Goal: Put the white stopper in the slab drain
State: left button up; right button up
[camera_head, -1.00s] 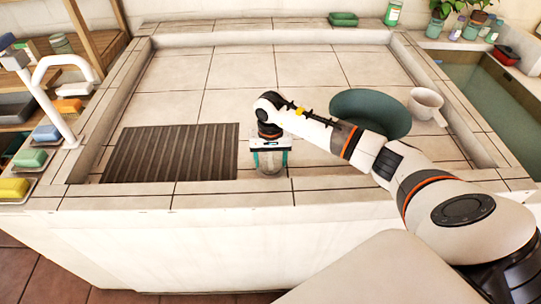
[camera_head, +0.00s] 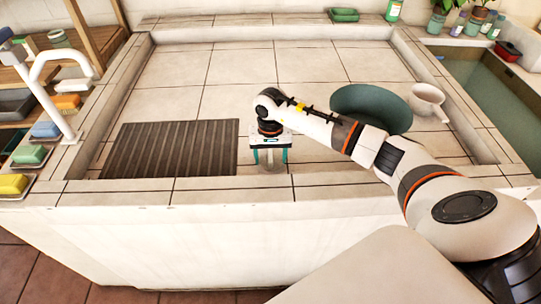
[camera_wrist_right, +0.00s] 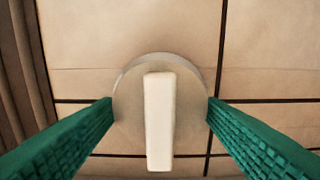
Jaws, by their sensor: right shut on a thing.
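The white stopper is a round pale disc with a raised white bar handle (camera_wrist_right: 160,120) across its top, seen from above in the wrist view. My right gripper (camera_wrist_right: 160,107) is shut on it, with one teal finger against each side of the disc. In the head view my right gripper (camera_head: 270,158) points down just behind the slab's front rim, right of the dark ribbed mat; the stopper is hard to make out between the fingers there. I cannot tell whether the stopper touches the tiles. I cannot make out the drain in either view. My left gripper is out of view.
The dark ribbed mat (camera_head: 172,148) lies left of the gripper. A white tap (camera_head: 55,85) rises at the left edge. The tiled slab's back half is clear.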

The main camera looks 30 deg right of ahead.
aim_at(271, 155)
dwell(0.8)
jog(key=shift+f+b, duration=0.55)
jog(key=shift+b, duration=0.2)
jog(key=o, duration=0.7)
jog(key=shift+r+p, duration=3.1)
jog(key=shift+r, duration=2.45)
